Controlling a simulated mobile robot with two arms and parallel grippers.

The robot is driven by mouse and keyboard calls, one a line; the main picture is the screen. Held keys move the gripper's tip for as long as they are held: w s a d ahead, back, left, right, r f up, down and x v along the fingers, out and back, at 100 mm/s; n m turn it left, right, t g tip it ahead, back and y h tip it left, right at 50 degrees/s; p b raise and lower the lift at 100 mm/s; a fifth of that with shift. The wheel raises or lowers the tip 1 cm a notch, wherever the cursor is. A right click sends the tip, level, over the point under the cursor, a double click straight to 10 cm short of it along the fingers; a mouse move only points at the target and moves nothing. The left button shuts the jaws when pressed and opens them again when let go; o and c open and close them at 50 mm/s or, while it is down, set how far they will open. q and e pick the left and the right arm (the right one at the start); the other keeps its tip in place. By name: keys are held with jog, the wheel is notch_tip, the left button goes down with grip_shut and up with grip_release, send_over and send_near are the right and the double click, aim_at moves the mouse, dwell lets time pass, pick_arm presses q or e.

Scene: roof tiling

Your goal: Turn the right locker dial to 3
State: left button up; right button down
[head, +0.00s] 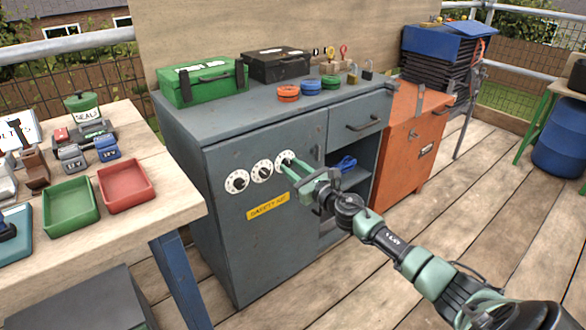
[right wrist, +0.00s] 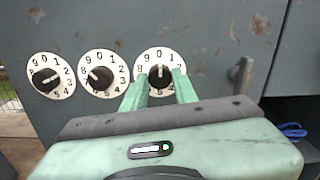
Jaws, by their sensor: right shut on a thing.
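The right locker dial is a white numbered disc with a dark knob; it shows in the head view (head: 283,158) and in the right wrist view (right wrist: 159,58). My right gripper (head: 288,165) has its green fingers on both sides of that knob and is shut on it; the fingers also show in the right wrist view (right wrist: 160,80). The knob's white mark seems to point up, near 0. The fingers hide the dial's lower part. The middle dial (right wrist: 103,73) and the left dial (right wrist: 51,76) are untouched by the gripper. My left gripper is not in view.
The dials sit on the grey locker door (head: 240,220) above a yellow label (head: 268,206). A door handle (right wrist: 241,76) is close right of the gripper. An open shelf and orange cabinet (head: 405,150) stand further right. A wooden table (head: 170,190) stands at the left.

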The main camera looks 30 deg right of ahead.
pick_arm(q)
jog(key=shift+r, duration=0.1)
pick_arm(e)
jog(key=shift+m, duration=0.3)
jog(key=m+p, duration=0.2)
jog(key=m, duration=0.3)
jog(key=shift+r, duration=0.1)
jog(key=m+p, duration=0.3)
jog(key=m, duration=0.4)
jog(key=shift+y, duration=0.3)
jog(key=m+p, duration=0.3)
jog(key=m, duration=0.4)
jog(key=shift+d, duration=0.1)
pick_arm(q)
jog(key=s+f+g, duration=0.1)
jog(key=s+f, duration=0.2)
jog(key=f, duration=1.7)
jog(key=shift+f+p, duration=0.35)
pick_arm(e)
jog(key=shift+m, duration=0.7)
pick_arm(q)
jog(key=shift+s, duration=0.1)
pick_arm(e)
jog(key=c, duration=1.1)
grip_release()
